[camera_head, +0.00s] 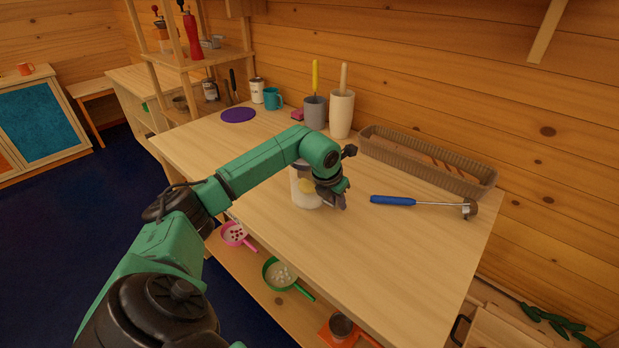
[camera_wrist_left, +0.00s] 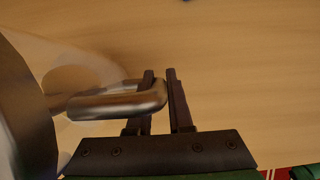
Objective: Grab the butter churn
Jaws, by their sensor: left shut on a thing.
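The butter churn (camera_head: 304,193), a pale jar with something yellow on its side and a grey top, stands on the wooden table, partly hidden behind my left gripper. My left gripper (camera_head: 338,198) is at the jar's right side. In the left wrist view a metal loop handle (camera_wrist_left: 115,101) sticks out from a grey round part (camera_wrist_left: 22,115) at the left edge. The end of the handle lies between the two dark fingers of my left gripper (camera_wrist_left: 160,85), which are shut on it. My right gripper is not in view.
A blue-handled scoop (camera_head: 400,201) lies to the right of the churn. A woven basket (camera_head: 440,172), a cream vessel with a stick (camera_head: 341,115) and a grey cup (camera_head: 314,114) stand along the wall. The table front is clear.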

